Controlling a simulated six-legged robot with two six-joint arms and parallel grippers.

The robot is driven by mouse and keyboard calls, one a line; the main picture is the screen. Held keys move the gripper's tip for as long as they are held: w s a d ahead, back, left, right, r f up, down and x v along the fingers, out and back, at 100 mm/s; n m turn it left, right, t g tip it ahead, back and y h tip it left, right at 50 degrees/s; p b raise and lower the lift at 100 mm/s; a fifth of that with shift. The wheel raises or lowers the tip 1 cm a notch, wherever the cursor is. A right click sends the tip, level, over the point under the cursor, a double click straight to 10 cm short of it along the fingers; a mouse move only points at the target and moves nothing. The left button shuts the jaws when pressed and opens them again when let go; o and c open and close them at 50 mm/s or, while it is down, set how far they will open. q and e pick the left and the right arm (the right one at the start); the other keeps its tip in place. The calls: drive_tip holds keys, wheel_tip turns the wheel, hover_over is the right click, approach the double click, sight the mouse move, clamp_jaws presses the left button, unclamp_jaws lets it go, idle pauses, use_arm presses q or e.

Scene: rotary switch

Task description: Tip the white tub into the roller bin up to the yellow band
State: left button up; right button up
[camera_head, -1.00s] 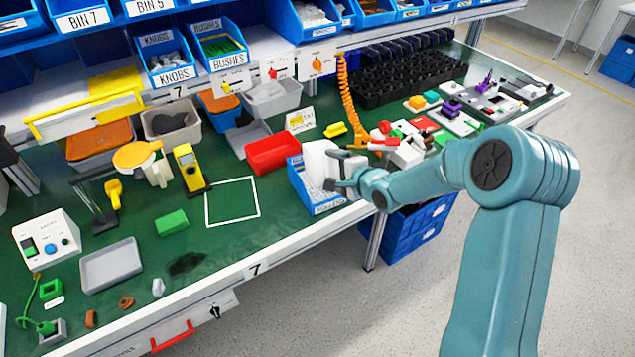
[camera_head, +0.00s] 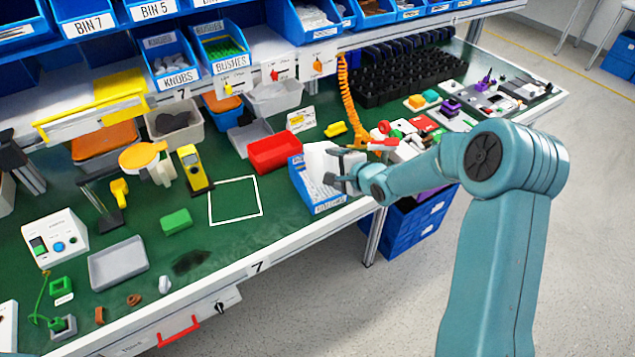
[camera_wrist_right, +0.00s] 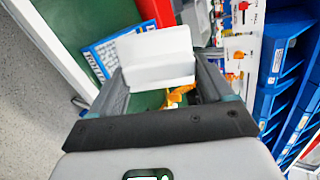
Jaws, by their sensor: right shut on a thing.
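The white tub (camera_head: 322,160) is over the blue roller bin (camera_head: 324,200) near the bench's front edge, and it looks tilted. My right gripper (camera_head: 343,174) is shut on the tub from its right side. In the right wrist view the tub (camera_wrist_right: 158,58) sits between the fingers of my right gripper (camera_wrist_right: 160,82), with the bin (camera_wrist_right: 98,58) partly behind it. The bin's label faces front, but the tub and gripper cover much of its opening. I cannot see the yellow band, the fill level or any rollers falling. My left gripper is not in view.
A red tray (camera_head: 274,152) stands close behind the bin to the left. A white square outline (camera_head: 235,201) marks bare green bench to the left. An orange coiled hose (camera_head: 346,95) hangs behind. Small coloured parts (camera_head: 405,135) lie to the right.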

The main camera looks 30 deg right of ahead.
drive_tip(key=shift+r, duration=0.15)
drive_tip(key=shift+w+d+r+g+p, duration=0.1)
drive_tip(key=shift+w+r+g+p, duration=0.25)
drive_tip(key=shift+r+p, duration=0.6)
drive_tip(key=shift+f, duration=0.1)
